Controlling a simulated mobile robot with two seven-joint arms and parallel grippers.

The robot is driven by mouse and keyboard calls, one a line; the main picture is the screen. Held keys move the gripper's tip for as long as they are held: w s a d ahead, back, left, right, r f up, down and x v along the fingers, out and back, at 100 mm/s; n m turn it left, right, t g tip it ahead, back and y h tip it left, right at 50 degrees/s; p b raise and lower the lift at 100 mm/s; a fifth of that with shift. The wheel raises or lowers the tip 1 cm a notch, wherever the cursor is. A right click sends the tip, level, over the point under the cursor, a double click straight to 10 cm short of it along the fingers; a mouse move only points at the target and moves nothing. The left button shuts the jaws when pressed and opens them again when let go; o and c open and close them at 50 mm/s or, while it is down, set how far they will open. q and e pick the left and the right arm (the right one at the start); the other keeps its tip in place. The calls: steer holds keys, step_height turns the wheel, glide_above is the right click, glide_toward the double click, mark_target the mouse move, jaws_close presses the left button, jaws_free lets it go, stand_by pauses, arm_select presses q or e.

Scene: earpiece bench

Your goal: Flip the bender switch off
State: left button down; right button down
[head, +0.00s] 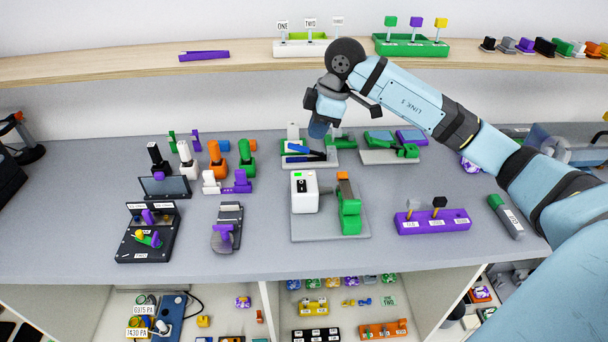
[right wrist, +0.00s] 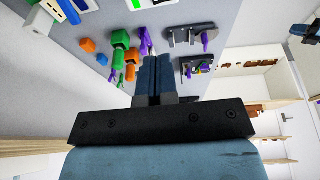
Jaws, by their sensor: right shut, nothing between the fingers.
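A white box (head: 304,200) with a small black switch (head: 301,186) on its face and a green light on top stands on a grey plate (head: 335,229) at the middle of the bench. A green block-like fixture (head: 349,212) with an orange top stands beside it on the same plate. I take this to be the bender; the lever's exact position is too small to tell. My right gripper (head: 318,127) is above the back of the bench, behind the box and apart from it. In the right wrist view its blue fingers (right wrist: 152,73) are together and empty. My left gripper is not in view.
A purple block (head: 432,222) with two knobs is at the right. Dark fixtures (head: 148,240) stand at the left, with several coloured upright pieces (head: 216,157) behind. Fixtures (head: 390,155) sit at the back. The bench front near the middle is clear.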

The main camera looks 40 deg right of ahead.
steer(key=p, duration=0.2)
glide_toward(301, 182)
steer(key=x, duration=0.6)
steer(key=shift+a+r, duration=0.15)
steer(key=shift+a, duration=0.1)
steer(key=shift+w+f, duration=0.15)
steer(key=shift+f, duration=0.35)
steer(key=shift+d, duration=0.15)
